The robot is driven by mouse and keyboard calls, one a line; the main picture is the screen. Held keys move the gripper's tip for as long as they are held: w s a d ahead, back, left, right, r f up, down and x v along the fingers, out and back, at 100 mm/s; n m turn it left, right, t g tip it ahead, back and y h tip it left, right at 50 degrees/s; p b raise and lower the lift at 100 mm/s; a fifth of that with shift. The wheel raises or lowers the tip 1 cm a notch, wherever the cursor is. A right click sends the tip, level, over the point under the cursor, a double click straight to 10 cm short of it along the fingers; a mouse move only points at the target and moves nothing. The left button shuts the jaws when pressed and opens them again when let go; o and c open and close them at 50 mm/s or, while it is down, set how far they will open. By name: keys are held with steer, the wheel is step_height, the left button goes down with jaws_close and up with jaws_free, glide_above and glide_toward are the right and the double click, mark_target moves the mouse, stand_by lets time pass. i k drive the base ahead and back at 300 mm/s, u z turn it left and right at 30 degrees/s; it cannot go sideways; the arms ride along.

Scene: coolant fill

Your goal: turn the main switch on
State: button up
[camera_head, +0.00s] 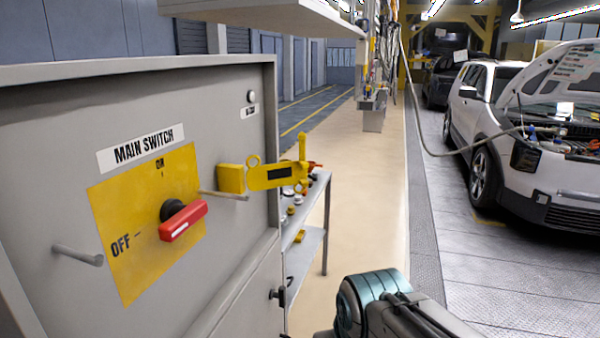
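The main switch is a red handle (183,220) on a black hub, set on a yellow plate (120,202) on the front of a grey cabinet (222,120). The handle lies roughly sideways, in line with the OFF mark at its left. The ON mark is at the top of the plate. A label reading MAIN SWITCH (148,148) is above the plate. Part of my arm shows at the bottom, right of the cabinet and apart from the switch. My gripper is not in view.
Metal pegs (78,255) stick out on both sides of the plate. A yellow device (270,176) with a black panel is near the right peg. A shelf cart (308,240) stands behind. A white car (510,130) with its hood up is right. Open floor lies between.

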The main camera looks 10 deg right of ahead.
mark_target(176, 218)
steer(key=z, duration=1.1)
steer(key=i, duration=4)
steer(key=u, duration=5.1)
